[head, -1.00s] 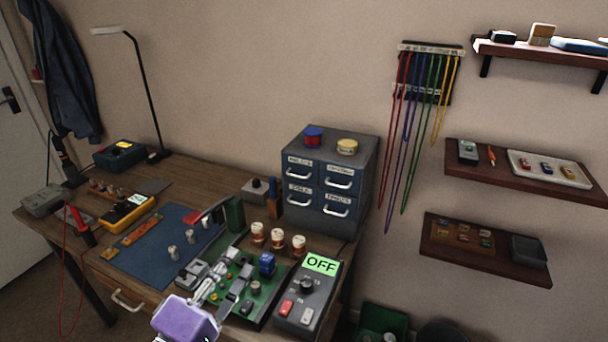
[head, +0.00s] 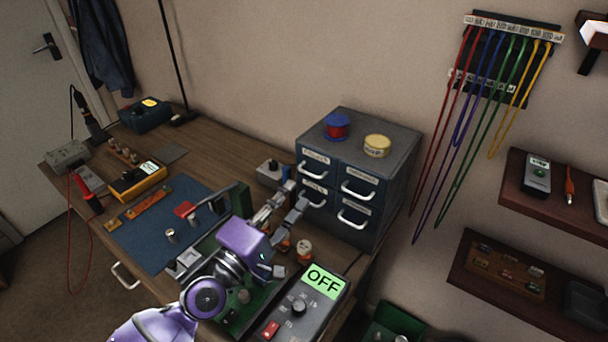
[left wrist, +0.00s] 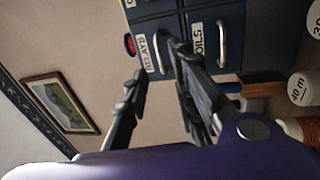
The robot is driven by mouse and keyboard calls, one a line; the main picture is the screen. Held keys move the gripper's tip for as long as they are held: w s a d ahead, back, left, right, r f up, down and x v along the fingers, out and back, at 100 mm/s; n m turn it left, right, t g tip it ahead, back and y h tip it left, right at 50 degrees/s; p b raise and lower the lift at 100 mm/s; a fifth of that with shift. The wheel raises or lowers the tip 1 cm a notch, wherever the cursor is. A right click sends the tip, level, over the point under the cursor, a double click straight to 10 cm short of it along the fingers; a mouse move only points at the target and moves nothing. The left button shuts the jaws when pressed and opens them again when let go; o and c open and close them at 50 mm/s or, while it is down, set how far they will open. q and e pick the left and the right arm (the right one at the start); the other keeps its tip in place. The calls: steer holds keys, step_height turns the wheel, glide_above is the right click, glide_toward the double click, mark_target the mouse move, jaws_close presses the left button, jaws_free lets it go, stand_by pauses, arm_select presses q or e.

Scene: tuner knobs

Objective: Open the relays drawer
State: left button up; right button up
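The grey-blue drawer cabinet (head: 384,218) stands at the back right of the bench with its drawers closed. The relays drawer is at the top left; its white handle (head: 313,173) shows in the head view. In the left wrist view its label (left wrist: 152,52) and handle (left wrist: 162,56) show, with the view turned sideways. My left gripper (head: 293,198) is open and empty in front of the cabinet's left column. In the wrist view its fingertips (left wrist: 157,60) lie either side of the relays handle; I cannot tell whether they touch it. My right gripper is out of view.
The coils drawer's label (left wrist: 197,42) is below the relays drawer. A red-and-blue spool (head: 336,126) and a yellow one (head: 377,146) sit on the cabinet.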

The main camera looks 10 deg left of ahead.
arm_select(q)
steer(key=p+x, duration=0.1)
steer(key=x, duration=0.4)
steer(key=shift+w+d, duration=0.15)
steer(key=shift+w, duration=0.05)
jaws_close()
